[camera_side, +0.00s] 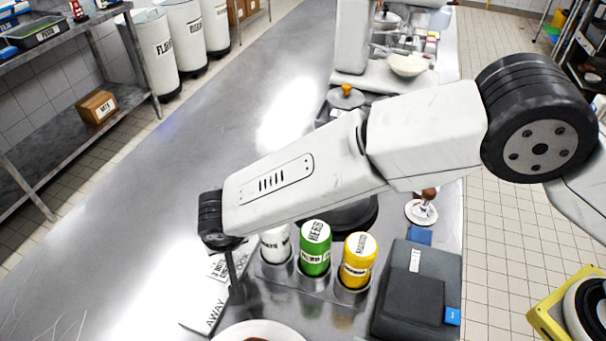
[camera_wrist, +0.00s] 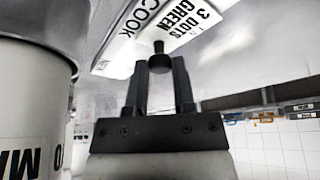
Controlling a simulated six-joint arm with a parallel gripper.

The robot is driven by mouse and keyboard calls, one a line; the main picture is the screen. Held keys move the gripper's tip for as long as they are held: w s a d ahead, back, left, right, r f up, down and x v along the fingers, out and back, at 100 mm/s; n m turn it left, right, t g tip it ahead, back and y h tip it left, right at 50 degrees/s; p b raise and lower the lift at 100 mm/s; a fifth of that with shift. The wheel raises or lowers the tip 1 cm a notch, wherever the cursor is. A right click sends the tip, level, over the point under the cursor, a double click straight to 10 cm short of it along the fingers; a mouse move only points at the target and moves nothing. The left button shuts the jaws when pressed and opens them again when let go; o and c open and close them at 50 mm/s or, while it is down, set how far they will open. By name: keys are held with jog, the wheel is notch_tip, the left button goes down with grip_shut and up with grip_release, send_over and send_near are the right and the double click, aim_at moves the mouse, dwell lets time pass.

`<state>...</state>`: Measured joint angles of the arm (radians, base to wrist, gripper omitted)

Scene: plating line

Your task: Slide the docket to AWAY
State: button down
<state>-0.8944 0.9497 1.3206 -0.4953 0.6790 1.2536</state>
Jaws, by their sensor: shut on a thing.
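The docket (camera_side: 220,268) is a small white card printed in black, partly hidden behind my gripper in the side view. In the wrist view the docket (camera_wrist: 188,22) reads "3 DOTS GREEN", with a dark knob (camera_wrist: 158,52) by its edge. My gripper (camera_side: 236,290) points down beside the bottles, its fingers shut on that knob; it also shows in the wrist view (camera_wrist: 159,65). A white board (camera_side: 205,312) under the docket is marked AWAY at its near end. Its COOK marking (camera_wrist: 140,16) shows in the wrist view, beside the docket.
White, green (camera_side: 315,250) and yellow (camera_side: 358,262) bottles stand in a metal rack just right of my gripper. A white plate (camera_side: 262,331) lies close to the AWAY end. A dark grey device (camera_side: 420,290) stands further right. The counter to the left is clear.

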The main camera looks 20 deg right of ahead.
jog(key=s+a, duration=0.6)
jog(key=shift+s+a, duration=0.35)
jog(key=shift+a, duration=0.05)
jog(key=shift+c, duration=2.3)
grip_release()
jog(key=shift+s, duration=0.1)
jog(key=shift+r, duration=0.15)
jog(key=v, duration=0.7)
jog(key=shift+s+r, duration=0.1)
jog(key=shift+r, duration=0.15)
